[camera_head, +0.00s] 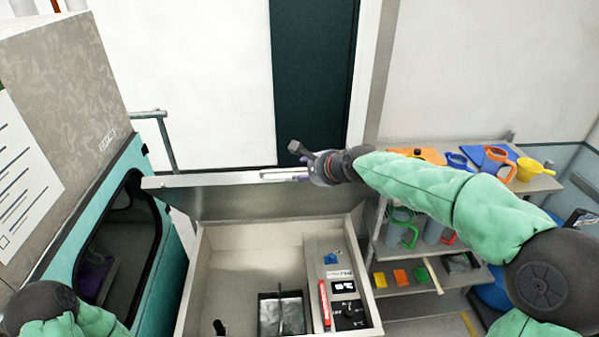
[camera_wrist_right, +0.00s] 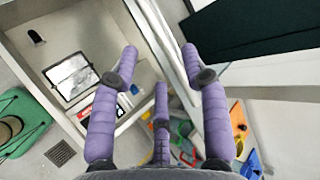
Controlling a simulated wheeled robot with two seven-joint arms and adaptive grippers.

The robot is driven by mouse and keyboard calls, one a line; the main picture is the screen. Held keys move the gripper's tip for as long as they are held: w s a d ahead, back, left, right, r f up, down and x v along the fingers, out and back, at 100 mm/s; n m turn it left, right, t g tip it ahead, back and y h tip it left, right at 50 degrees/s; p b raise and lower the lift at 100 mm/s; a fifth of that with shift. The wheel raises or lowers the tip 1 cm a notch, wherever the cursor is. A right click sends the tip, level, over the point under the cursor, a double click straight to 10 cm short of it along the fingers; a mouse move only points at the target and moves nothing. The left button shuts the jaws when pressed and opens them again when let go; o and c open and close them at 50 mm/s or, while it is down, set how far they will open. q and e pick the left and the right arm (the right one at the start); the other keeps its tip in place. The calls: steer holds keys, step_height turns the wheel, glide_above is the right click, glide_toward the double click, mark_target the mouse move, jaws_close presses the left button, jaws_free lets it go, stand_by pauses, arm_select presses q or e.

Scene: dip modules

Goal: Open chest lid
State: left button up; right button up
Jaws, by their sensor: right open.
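The chest (camera_head: 192,275) is a light grey box with its top uncovered. My right gripper (camera_head: 304,163) is at the right part of the lid's upper edge. In the right wrist view my right gripper (camera_wrist_right: 160,55) has its purple fingers spread apart. The lid (camera_wrist_right: 166,45) passes between them there, and I cannot tell whether they touch it. The inside of the chest (camera_wrist_right: 105,35) shows to the left. My left gripper is not in view; only part of my left arm shows.
Inside the chest are a black-framed tray (camera_head: 282,314), a red marker (camera_head: 325,304) and a side panel with dark parts. A teal cabinet (camera_head: 160,262) stands close on the left. A shelf (camera_head: 405,277) with jugs and coloured blocks stands on the right.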

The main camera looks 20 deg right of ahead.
steer(key=shift+v, duration=2.75)
